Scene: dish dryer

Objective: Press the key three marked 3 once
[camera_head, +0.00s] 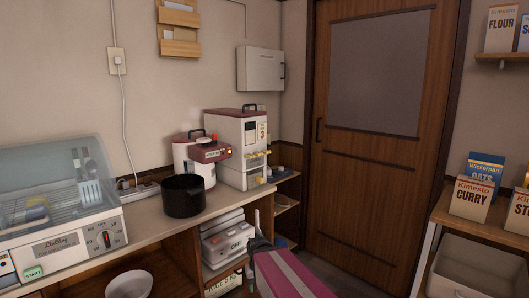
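A tall white machine (232,152) with a dark red top and a handle stands at the far right end of the counter. Its front has a small dark panel and several yellow parts, too small to read; I cannot make out a key marked 3. My gripper (254,250) shows at the bottom centre, at the front of my pink and grey arm. It is below and in front of the counter's right end, apart from the machine. Its fingers are too small and partly hidden to tell whether they are open.
A black pot (183,197) and a red-and-white appliance (195,158) stand left of the tall machine. A dish dryer (62,248) is at the left of the counter (150,222). Shelves with a white appliance (228,243) lie below. A wooden door (365,190) is on the right.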

